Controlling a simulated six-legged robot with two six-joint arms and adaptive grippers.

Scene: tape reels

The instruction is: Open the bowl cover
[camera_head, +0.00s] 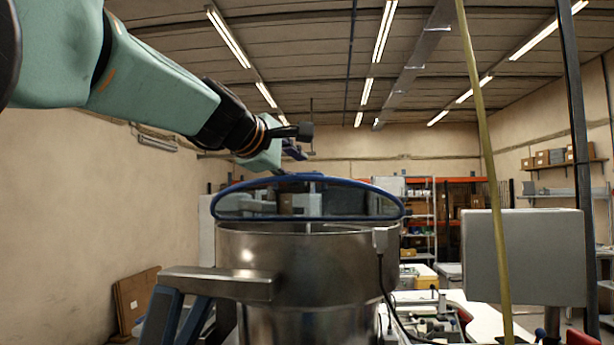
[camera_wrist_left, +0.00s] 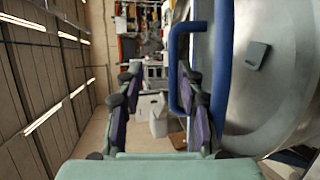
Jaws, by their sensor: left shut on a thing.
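The steel bowl (camera_head: 300,265) stands upright in the middle of the head view. Its cover, a see-through lid with a blue rim (camera_head: 310,217), sits at the bowl's top; whether it touches all round I cannot tell. In the left wrist view the grey cover (camera_wrist_left: 262,85) fills the right side, with a blue bar handle (camera_wrist_left: 178,100). My left gripper (camera_head: 297,145) is at the cover's top edge, and its fingers show in the left wrist view (camera_wrist_left: 160,82). It is shut on the blue handle, which lies by the right-hand finger; the exact contact is unclear. My right gripper is out of view.
A grey box-shaped panel (camera_head: 525,256) stands right of the bowl, behind a thin yellow hanging line (camera_head: 484,150). A cluttered white table (camera_head: 485,318) lies behind it. Shelves stand at the back. The air above the cover is free apart from my left arm.

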